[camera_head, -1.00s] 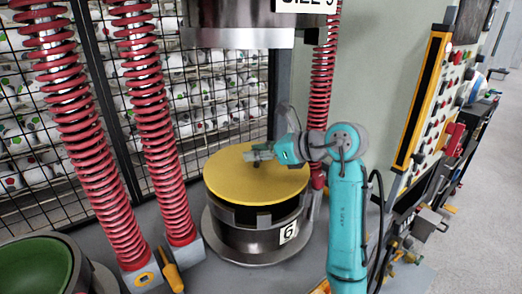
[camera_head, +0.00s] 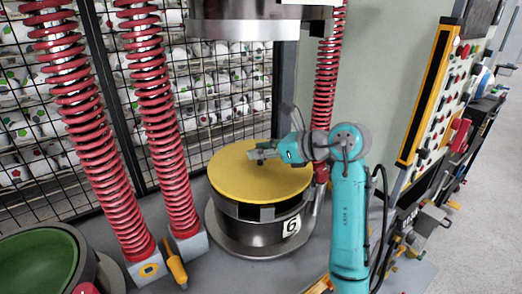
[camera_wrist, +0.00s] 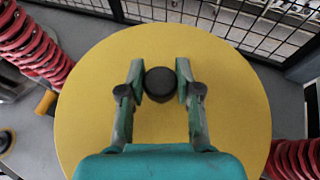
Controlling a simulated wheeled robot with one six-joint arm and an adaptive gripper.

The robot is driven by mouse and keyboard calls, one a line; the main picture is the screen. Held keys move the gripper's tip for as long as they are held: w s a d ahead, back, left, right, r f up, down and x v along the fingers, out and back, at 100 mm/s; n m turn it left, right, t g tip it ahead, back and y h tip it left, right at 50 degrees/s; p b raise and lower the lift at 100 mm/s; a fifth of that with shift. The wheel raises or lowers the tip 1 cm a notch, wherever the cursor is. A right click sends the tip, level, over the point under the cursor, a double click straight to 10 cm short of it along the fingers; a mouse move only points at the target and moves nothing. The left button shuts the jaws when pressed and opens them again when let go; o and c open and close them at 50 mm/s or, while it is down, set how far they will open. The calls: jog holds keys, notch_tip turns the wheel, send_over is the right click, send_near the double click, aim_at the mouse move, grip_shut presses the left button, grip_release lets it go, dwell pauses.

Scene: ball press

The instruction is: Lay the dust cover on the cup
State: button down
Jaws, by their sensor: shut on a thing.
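The dust cover (camera_head: 250,183) is a flat, round yellow disc with a dark knob at its middle. It lies level over the dark metal cup (camera_head: 250,233), which bears a "6" label, and hides its mouth. The cover's edge looks roughly in line with the cup's rim; I cannot tell whether they touch all round. In the wrist view the cover (camera_wrist: 100,110) fills most of the picture and hides the cup. My gripper (camera_head: 260,158) is over the cover's centre. The wrist view shows its fingers (camera_wrist: 160,72) shut on the black knob (camera_wrist: 160,88).
Tall red springs (camera_head: 165,130) stand to the left, with a yellow-handled tool (camera_head: 176,266) at their foot. A green-lined bowl (camera_head: 38,262) is at lower left. A press head (camera_head: 240,20) hangs above the cup. A wire mesh fence (camera_head: 225,100) is behind. A control panel (camera_head: 440,110) is at right.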

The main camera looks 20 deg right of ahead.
jog(key=shift+f, duration=0.85)
dwell(0.4)
jog(key=c, duration=0.7)
grip_release()
jog(key=v, duration=1.2)
jog(key=shift+d, duration=0.1)
